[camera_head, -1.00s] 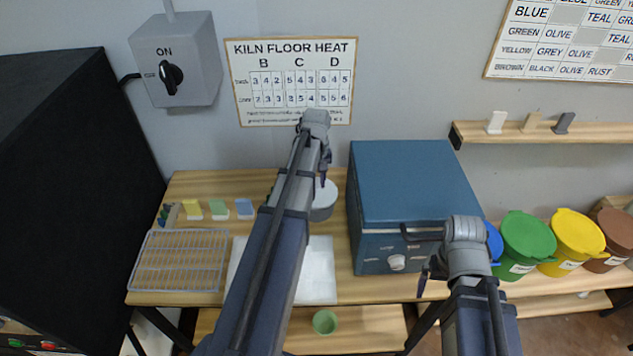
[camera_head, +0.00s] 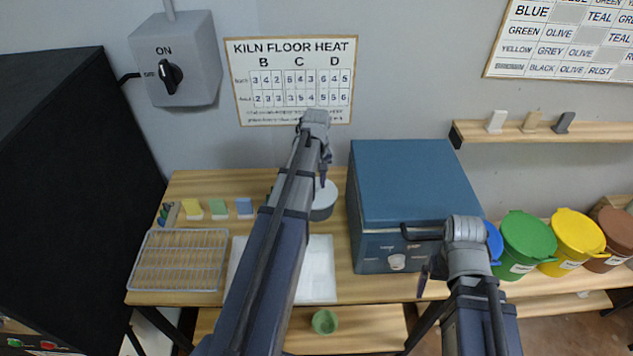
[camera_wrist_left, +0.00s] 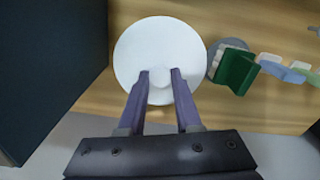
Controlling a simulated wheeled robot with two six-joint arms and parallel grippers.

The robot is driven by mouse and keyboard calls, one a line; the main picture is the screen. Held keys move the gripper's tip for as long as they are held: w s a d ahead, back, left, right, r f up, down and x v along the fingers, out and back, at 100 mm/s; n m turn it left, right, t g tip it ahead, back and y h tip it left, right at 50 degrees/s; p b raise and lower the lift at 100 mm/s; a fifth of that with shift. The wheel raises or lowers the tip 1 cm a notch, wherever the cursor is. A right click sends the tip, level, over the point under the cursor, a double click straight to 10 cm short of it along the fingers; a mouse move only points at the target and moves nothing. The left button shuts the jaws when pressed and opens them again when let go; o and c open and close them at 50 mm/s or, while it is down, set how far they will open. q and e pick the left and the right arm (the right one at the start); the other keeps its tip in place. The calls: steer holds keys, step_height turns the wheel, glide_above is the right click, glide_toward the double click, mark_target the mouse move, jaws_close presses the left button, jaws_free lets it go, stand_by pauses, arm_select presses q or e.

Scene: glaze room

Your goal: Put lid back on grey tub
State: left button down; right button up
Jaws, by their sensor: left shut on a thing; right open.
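The grey tub (camera_head: 323,212) stands on the bench just left of the blue box, partly behind my left arm. A pale round lid (camera_head: 329,190) is at its top; I see no gap, but cannot tell whether it is fully seated. In the left wrist view, the white lid (camera_wrist_left: 185,45) is seen from above and hides the tub. My left gripper (camera_wrist_left: 160,78) is shut on the lid's centre knob. In the head view the left gripper (camera_head: 322,180) points down over the tub. My right gripper (camera_head: 424,280) is open and empty in front of the blue box.
The blue box (camera_head: 415,185) stands close to the tub's right. A wire rack (camera_head: 180,262), a white sheet (camera_head: 318,270) and small coloured tiles (camera_head: 219,208) lie to the left. A green cup (camera_head: 324,321) is on the lower shelf. Coloured tubs (camera_head: 527,236) stand at right.

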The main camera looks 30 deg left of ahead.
stand_by(0.8)
arm_select(q)
steer(key=shift+c, duration=0.2)
jaws_free()
stand_by(0.4)
steer(key=shift+r+p, duration=3.5)
steer(key=shift+p, duration=0.05)
steer(key=shift+c, duration=0.4)
jaws_close()
